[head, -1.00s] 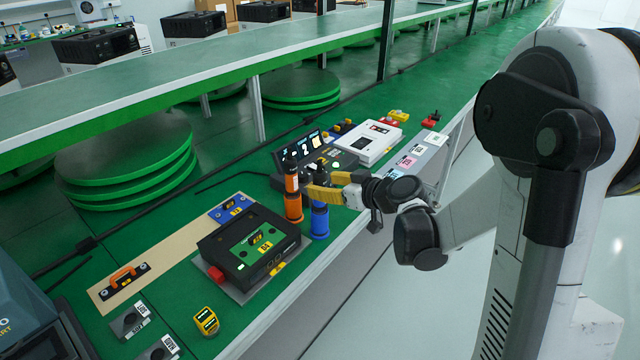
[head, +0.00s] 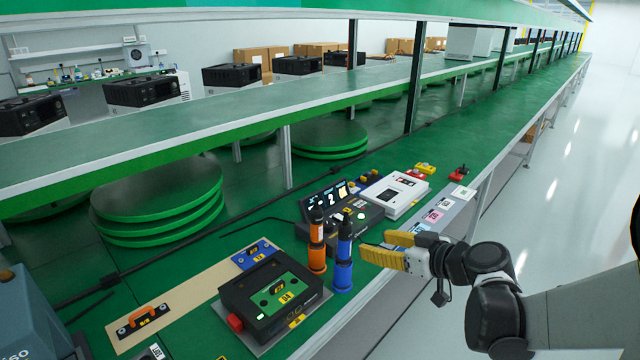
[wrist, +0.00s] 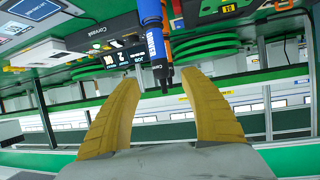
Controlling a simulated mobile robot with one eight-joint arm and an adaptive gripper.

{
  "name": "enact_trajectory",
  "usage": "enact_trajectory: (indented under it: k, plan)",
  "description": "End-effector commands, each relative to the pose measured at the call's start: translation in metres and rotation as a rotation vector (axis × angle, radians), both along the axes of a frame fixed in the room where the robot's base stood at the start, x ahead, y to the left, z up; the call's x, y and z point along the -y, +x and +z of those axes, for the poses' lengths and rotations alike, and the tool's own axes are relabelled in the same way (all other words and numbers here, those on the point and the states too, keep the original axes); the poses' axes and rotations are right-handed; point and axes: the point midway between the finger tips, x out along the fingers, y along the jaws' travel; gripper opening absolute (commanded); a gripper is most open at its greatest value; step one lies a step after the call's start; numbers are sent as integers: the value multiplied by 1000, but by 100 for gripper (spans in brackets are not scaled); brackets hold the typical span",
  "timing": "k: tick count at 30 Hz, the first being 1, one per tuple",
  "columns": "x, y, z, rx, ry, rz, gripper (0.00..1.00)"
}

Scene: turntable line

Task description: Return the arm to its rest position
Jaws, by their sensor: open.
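My gripper (head: 393,250) is open and empty, with two yellow fingers, in the head view. It is over the front edge of the green bench, right of a blue screwdriver-like tool (head: 343,272). An orange tool (head: 317,258) stands upright just left of the blue one. In the wrist view the open fingers (wrist: 157,105) show with nothing between them. The blue tool (wrist: 151,14) and the orange tool (wrist: 183,48) appear beyond them, and the picture is upside down. My arm reaches in from the right side of the head view.
A black device with a green top (head: 270,296) sits front left of the tools. A white box (head: 394,197) and a dark console with a screen (head: 326,202) stand behind. A raised green shelf (head: 200,132) runs behind the bench. The floor at right is clear.

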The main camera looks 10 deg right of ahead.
Motion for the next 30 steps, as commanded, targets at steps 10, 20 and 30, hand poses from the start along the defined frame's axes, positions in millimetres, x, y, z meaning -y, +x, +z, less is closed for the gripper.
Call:
enact_trajectory:
  k: [10,20,30]
  plan:
    - [-58,-73,-1,-333,-25,-88,52]
    - [-61,-176,-3,-540,-119,-366,52]
    - [-51,-198,-1,-545,-137,-459,52]
